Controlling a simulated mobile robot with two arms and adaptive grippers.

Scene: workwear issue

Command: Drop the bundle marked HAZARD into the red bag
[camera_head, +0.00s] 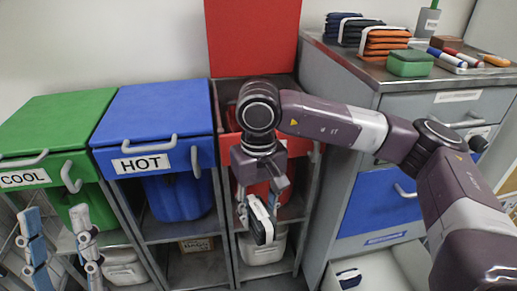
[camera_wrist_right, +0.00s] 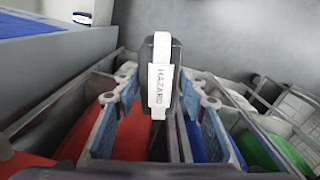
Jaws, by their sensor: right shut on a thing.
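My right gripper (camera_head: 259,208) is shut on a dark bundle (camera_head: 262,226) with a white band. In the right wrist view the band of this bundle (camera_wrist_right: 158,85) reads HAZARD, and it sits between the finger pads of the right gripper (camera_wrist_right: 157,112). The bundle hangs in front of the red bag (camera_head: 280,197), which my arm partly covers; they look apart, but I cannot tell the depth. The red lid (camera_head: 252,38) above that bag stands raised. My left gripper (camera_head: 59,243) is open and empty at the lower left.
The green COOL lid (camera_head: 50,125) and blue HOT lid (camera_head: 155,112) are closed, with a blue bag (camera_head: 180,197) under HOT. Right of the red bay stands a grey cabinet (camera_head: 345,110) with orange bundles (camera_head: 386,40), dark bundles, a green box (camera_head: 410,64) and markers on top.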

